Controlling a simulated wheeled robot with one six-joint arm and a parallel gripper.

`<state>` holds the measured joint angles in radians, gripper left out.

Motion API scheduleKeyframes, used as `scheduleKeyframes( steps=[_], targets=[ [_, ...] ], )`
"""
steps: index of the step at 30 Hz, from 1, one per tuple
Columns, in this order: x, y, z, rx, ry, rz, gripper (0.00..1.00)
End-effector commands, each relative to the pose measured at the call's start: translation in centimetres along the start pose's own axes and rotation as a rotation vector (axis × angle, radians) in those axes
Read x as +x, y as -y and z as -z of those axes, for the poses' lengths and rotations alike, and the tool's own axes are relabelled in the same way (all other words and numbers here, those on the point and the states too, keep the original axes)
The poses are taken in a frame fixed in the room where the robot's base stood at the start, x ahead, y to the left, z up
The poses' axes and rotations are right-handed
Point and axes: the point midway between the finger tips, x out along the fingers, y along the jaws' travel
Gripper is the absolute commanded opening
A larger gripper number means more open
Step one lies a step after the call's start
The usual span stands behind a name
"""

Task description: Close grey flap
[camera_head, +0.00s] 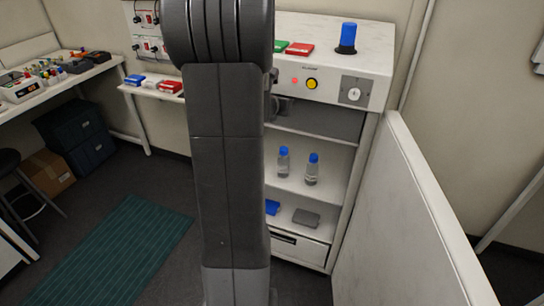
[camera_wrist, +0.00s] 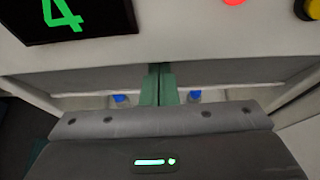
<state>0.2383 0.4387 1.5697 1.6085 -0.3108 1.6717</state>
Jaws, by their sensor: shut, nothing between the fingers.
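The grey flap (camera_head: 318,121) is a dark grey panel just under the control panel of the white cabinet (camera_head: 372,60). In the wrist view the grey flap (camera_wrist: 225,78) runs as a wide band below the white front. My gripper (camera_wrist: 160,70) has its two greenish fingers together with nothing between them. The fingertips overlap the middle of the flap in the wrist view; I cannot tell whether they touch it. In the head view my arm hides most of the gripper and the flap's left part.
The cabinet's white door (camera_head: 405,215) stands open on the right. Two blue-capped bottles (camera_head: 312,170) stand on the shelf below the flap. A red button (camera_wrist: 233,2) and a yellow button (camera_head: 311,84) are on the panel above. A side bench (camera_head: 45,92) is at left.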

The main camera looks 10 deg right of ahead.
Motion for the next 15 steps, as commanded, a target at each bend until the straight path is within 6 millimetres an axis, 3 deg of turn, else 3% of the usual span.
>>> scheduleKeyframes(
  steps=[15],
  targets=[
    [0.59,0.04,-0.76,0.0,0.0,0.0,0.0]
  ],
)
